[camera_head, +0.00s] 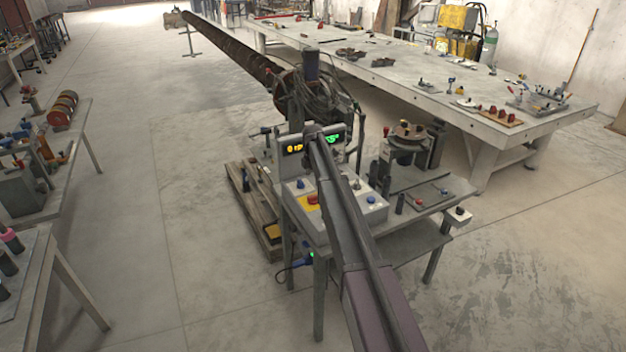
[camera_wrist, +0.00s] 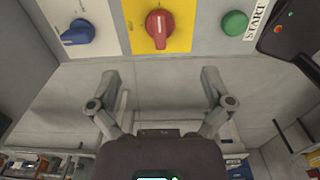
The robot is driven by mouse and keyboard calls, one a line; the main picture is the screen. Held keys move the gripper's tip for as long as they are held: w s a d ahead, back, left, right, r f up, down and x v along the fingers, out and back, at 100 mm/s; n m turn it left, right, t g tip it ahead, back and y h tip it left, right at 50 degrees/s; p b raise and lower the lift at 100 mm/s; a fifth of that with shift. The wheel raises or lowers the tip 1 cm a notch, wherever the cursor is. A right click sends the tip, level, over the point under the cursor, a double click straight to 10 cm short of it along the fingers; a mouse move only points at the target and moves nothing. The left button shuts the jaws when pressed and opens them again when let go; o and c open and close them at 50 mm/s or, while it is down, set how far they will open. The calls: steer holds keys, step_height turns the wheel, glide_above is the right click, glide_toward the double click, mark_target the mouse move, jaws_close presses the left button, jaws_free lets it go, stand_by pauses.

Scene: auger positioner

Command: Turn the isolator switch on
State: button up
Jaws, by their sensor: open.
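A red rotary knob (camera_wrist: 159,28) on a yellow plate (camera_wrist: 182,40) looks like the isolator switch. Its grip bar stands roughly upright in the wrist view, with a pale mark on it. In the head view the red knob (camera_head: 312,199) and yellow plate sit on the sloped grey control box (camera_head: 345,213), left of my arm. My gripper (camera_wrist: 160,78) is open and empty, its two fingers spread below the knob in the wrist picture and apart from it. In the head view my arm hides the fingers.
A blue knob (camera_wrist: 78,32) and a green START button (camera_wrist: 234,23) flank the yellow plate. A round fixture (camera_head: 408,134) is to the right.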

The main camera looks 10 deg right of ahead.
steer(key=shift+r+p, duration=2.45)
steer(key=shift+r, duration=0.35)
steer(key=s+f+m+b, duration=0.3)
steer(key=s+m, duration=0.2)
steer(key=s, duration=0.5)
steer(key=s+f+m+b, duration=0.3)
steer(key=s+m, duration=0.2)
steer(key=s, duration=0.5)
steer(key=s+f+m+b, duration=0.3)
steer(key=s+m, duration=0.1)
steer(key=s, duration=0.7)
steer(key=shift+m, duration=0.4)
steer(key=shift+s, duration=0.1)
steer(key=s+m, duration=0.6)
steer(key=s, duration=0.8)
steer(key=shift+m, duration=0.4)
